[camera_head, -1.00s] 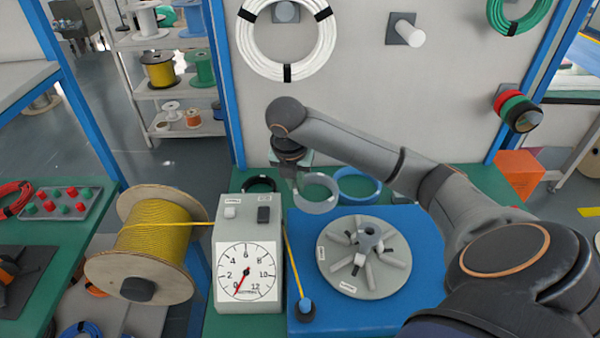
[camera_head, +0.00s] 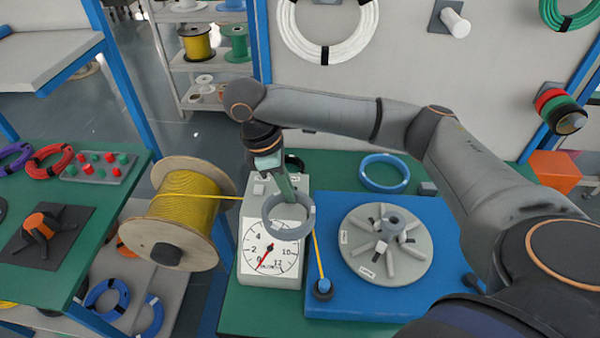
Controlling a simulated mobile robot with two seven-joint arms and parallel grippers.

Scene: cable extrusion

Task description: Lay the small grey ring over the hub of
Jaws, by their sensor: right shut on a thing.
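My right gripper (camera_head: 284,196) is shut on the small grey ring (camera_head: 289,232) and holds it in the air, tilted, in front of the dial gauge box. The grey round disc (camera_head: 352,240) lies on the blue base to the right, with several radial arms around its raised central hub (camera_head: 391,226). The ring is apart from the hub, to its left. My left gripper is not in view.
The gauge box (camera_head: 244,260) stands just behind the held ring. A blue ring (camera_head: 384,172) lies on the green bench behind the disc.

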